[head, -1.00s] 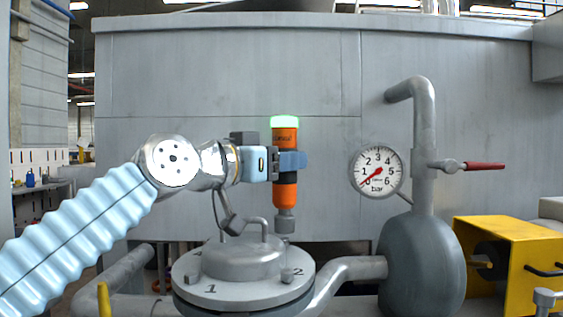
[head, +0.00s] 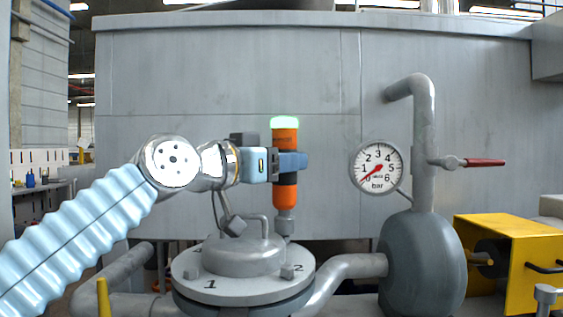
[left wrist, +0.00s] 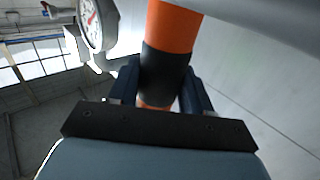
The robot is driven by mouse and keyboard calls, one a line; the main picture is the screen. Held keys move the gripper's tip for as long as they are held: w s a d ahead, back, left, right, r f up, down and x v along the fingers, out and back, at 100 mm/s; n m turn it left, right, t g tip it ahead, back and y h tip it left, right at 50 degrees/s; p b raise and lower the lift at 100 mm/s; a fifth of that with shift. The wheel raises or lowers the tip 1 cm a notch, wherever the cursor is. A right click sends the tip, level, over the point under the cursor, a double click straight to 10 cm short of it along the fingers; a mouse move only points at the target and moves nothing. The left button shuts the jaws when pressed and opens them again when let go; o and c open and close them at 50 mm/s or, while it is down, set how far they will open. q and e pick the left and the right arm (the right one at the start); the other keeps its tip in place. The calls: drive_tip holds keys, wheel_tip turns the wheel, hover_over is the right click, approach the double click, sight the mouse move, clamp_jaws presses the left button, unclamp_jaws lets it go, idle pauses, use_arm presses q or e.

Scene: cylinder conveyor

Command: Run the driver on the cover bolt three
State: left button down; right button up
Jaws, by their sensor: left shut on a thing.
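My left gripper (head: 290,161) is shut on the orange and black driver (head: 285,139), which is upright with a glowing green-white top. The left wrist view also shows the driver (left wrist: 166,70) between the two fingers. The driver's grey socket end (head: 285,225) points down at the far right side of the round grey cover (head: 240,292). My right gripper is not in view.
A domed centre with a bent handle (head: 252,220) rises from the cover, close left of the socket. A pressure gauge (head: 377,167), a pipe with a red-handled valve (head: 483,162), a grey vessel (head: 424,265) and a yellow box (head: 506,240) stand right.

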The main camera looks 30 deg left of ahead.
use_arm(q)
drive_tip(key=shift+f+b, duration=0.3)
drive_tip(key=shift+b, duration=0.15)
idle(0.6)
drive_tip(key=shift+r, duration=0.15)
drive_tip(key=shift+r+p, duration=0.6)
